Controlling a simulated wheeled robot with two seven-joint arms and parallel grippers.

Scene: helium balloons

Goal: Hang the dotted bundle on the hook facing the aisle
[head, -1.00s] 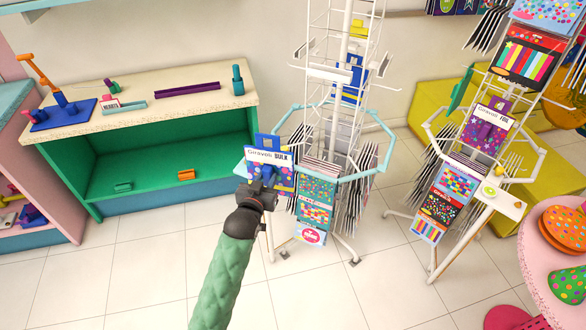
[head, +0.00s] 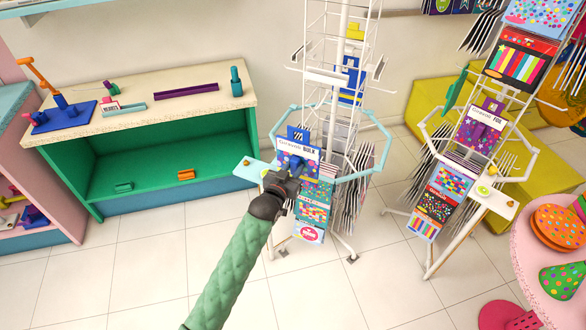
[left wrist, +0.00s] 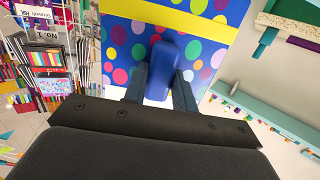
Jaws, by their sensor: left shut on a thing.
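In the left wrist view the two fingers (left wrist: 160,85) pinch the blue tab, and the bundle (left wrist: 120,38) shows multicoloured dots on blue with a yellow band. In the head view the bundle is in front of the white wire rack (head: 322,75), by its light blue ring (head: 375,176). It covers part of the rack's front, and I cannot make out the aisle-facing hook or any contact. My right gripper is not in view.
Dotted packs (head: 314,205) hang below the bundle, and a blue pack (head: 350,80) hangs higher on the rack. A second rack to the right carries a purple pack (head: 480,125). A green-lined shelf (head: 150,160) stands at left. The tiled floor (head: 130,265) in front is clear.

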